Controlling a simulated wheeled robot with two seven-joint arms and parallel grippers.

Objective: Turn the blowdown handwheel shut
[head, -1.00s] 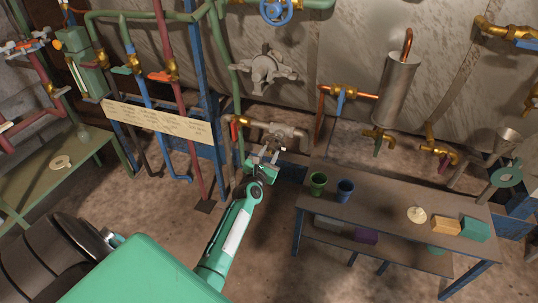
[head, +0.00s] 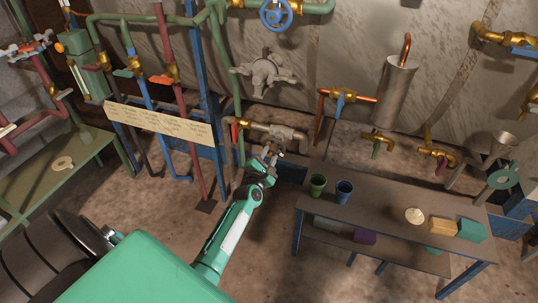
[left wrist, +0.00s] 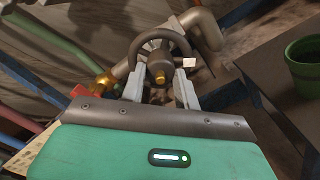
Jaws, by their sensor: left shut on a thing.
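The blowdown handwheel (left wrist: 160,38) is a dark grey ring with a brass-coloured centre nut, in the left wrist view, on a grey valve and pipe. My left gripper (left wrist: 160,88) has one pale finger on each side of the wheel's lower part and is shut on it. In the head view my left gripper (head: 270,157) is at the end of the short pipe below the wall, and it largely hides the wheel there. A small white tag (left wrist: 189,62) shows at the wheel's right side. My right gripper is not in view.
A brass valve with a red-orange handle (head: 235,131) sits just left of the wheel's pipe. A bench (head: 385,215) with a green cup (head: 318,185) and a blue cup (head: 344,191) stands close on the right. Blue and red upright pipes are on the left.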

